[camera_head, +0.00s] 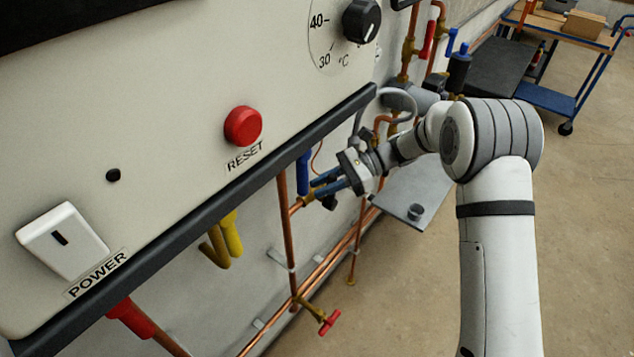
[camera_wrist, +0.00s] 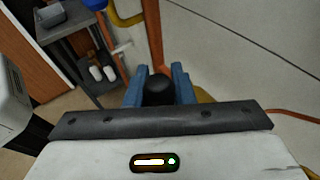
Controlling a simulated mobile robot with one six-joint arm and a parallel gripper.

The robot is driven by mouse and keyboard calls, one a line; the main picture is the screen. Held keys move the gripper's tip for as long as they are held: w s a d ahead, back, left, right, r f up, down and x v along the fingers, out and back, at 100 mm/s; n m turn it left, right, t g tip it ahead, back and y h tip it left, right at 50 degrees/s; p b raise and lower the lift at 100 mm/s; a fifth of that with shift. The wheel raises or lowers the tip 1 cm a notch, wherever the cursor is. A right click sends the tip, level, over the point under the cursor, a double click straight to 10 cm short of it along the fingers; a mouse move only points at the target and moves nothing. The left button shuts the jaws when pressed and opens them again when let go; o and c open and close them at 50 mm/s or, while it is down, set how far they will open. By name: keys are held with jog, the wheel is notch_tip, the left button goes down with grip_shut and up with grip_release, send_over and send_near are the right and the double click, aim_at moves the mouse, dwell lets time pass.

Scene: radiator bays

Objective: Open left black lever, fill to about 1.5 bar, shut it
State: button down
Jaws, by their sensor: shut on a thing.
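My gripper (camera_head: 322,190) is below the boiler's front edge, at the copper pipes. Its blue fingers are closed on a black lever (camera_head: 330,202), of which only a small dark end shows. In the wrist view the rounded black end of the lever (camera_wrist: 158,90) sits between the two blue fingers (camera_wrist: 160,80). Its angle and its valve body are hidden by the fingers and the gripper body. No pressure gauge can be made out in either view.
The boiler panel (camera_head: 150,130) with a red reset button (camera_head: 243,126) overhangs on the left. A blue handle (camera_head: 304,172), yellow handle (camera_head: 232,237) and red tap (camera_head: 330,322) are nearby. A grey shelf (camera_head: 400,195) lies beyond my gripper.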

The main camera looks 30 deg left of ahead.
jog(key=c, duration=1.6)
grip_release()
jog(key=shift+w+r, duration=0.1)
jog(key=shift+w, duration=0.1)
jog(key=shift+c, duration=0.2)
jog(key=o, duration=0.3)
jog(key=shift+w, duration=0.2)
jog(key=shift+o, duration=0.4)
jog(key=shift+s, duration=0.3)
jog(key=shift+w+d, duration=0.25)
jog(key=shift+w, duration=0.15)
jog(key=b+v, duration=0.2)
jog(key=v, duration=0.5)
jog(key=shift+s, duration=0.15)
